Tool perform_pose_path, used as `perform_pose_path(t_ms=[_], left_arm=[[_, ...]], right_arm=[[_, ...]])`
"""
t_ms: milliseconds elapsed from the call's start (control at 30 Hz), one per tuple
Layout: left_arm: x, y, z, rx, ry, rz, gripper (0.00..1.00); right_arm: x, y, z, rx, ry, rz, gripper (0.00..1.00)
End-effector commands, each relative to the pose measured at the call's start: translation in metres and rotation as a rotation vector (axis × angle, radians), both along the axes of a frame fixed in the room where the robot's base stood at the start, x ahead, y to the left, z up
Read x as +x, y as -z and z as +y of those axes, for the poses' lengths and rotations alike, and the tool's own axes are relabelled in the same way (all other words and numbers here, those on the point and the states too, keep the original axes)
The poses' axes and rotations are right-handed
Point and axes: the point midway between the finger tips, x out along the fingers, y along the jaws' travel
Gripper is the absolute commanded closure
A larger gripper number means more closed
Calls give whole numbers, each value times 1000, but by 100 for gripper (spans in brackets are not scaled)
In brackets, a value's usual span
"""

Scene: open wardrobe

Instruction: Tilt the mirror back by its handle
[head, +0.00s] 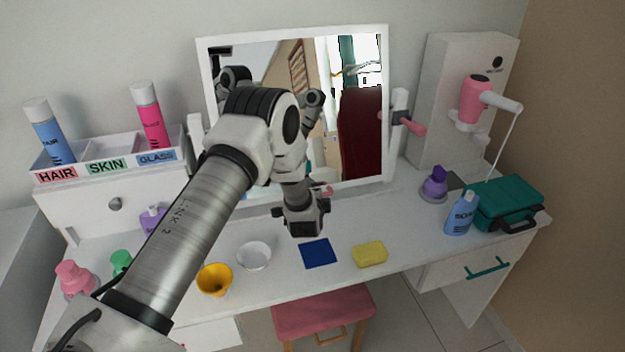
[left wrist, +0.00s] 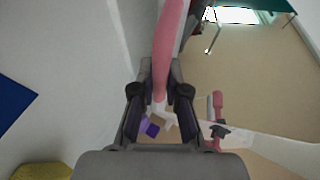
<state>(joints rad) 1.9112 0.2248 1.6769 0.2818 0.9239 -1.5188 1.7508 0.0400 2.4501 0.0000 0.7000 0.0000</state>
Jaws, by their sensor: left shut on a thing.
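The mirror (head: 391,95) stands on the dressing table in a white frame, between two side posts. A pink knob (head: 408,122) sticks out at its right post. The pink handle (left wrist: 168,45) runs down between the fingers of my left gripper (left wrist: 160,90) in the left wrist view. In the head view the gripper (head: 308,214) is low in front of the mirror's bottom edge, shut on the handle, of which only a little pink shows. My left arm hides part of the mirror's left and lower side. My right gripper is not in view.
A blue cloth (head: 318,253), a yellow sponge (head: 370,254), a white dish (head: 254,256) and a yellow cup (head: 214,280) lie in front. A blue bottle (head: 460,215) and a teal case (head: 505,203) stand right. A labelled organizer (head: 85,205) stands left.

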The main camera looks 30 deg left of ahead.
Motion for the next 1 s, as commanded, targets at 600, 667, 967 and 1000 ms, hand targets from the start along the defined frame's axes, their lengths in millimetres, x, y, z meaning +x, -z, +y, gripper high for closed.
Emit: perform_pose_path(t_ms=[600, 667, 967, 1000], left_arm=[[-9, -9, -11, -57, -1, 46, 61], [-9, -9, -11, -57, -1, 46, 61], [-22, -17, -17, -57, -1, 47, 61], [-29, -21, -20, -58, 0, 49, 61]], right_arm=[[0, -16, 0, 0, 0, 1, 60], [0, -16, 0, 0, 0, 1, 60], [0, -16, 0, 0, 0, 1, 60], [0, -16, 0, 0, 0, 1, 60]])
